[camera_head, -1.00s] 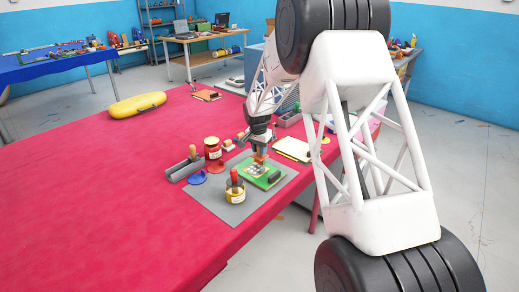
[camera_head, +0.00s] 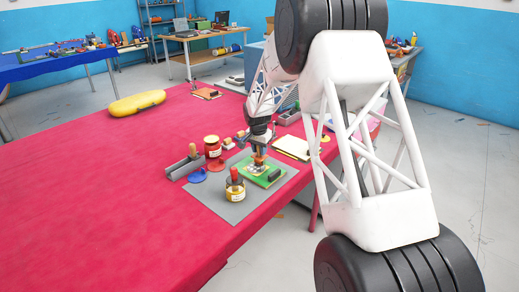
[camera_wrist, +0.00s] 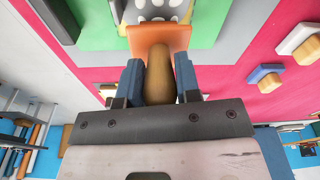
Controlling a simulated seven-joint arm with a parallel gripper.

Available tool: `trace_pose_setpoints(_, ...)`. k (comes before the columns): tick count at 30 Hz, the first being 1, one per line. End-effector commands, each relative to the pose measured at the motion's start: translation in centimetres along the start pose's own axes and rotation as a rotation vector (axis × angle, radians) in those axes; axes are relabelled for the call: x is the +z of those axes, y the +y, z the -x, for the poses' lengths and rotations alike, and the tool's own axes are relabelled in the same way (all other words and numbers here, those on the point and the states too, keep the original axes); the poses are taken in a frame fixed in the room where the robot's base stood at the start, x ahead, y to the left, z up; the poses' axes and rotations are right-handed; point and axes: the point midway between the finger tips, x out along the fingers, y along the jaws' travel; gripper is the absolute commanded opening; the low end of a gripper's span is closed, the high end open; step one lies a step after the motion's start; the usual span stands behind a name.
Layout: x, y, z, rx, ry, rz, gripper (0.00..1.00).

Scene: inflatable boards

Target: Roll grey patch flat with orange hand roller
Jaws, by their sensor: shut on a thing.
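My gripper (camera_wrist: 160,85) has blue fingers shut on the wooden handle of the orange hand roller (camera_wrist: 160,38). In the head view my gripper (camera_head: 259,150) holds the roller (camera_head: 258,160) upright over the green board (camera_head: 270,182). The grey patch (camera_wrist: 158,10), with pale spots, shows at the top of the wrist view just beyond the roller's orange frame. In the head view the roller partly hides it. I cannot tell whether the roller touches the patch.
A black block (camera_head: 275,174) sits on the board's right part. The board lies on a grey mat (camera_head: 225,211).

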Motion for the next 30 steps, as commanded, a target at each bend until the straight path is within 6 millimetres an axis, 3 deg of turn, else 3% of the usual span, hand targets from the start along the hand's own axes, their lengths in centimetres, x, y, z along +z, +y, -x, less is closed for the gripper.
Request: trace_pose_setpoints(30,2.0,-0.3,0.0,0.001,-0.001,0.000,0.12)
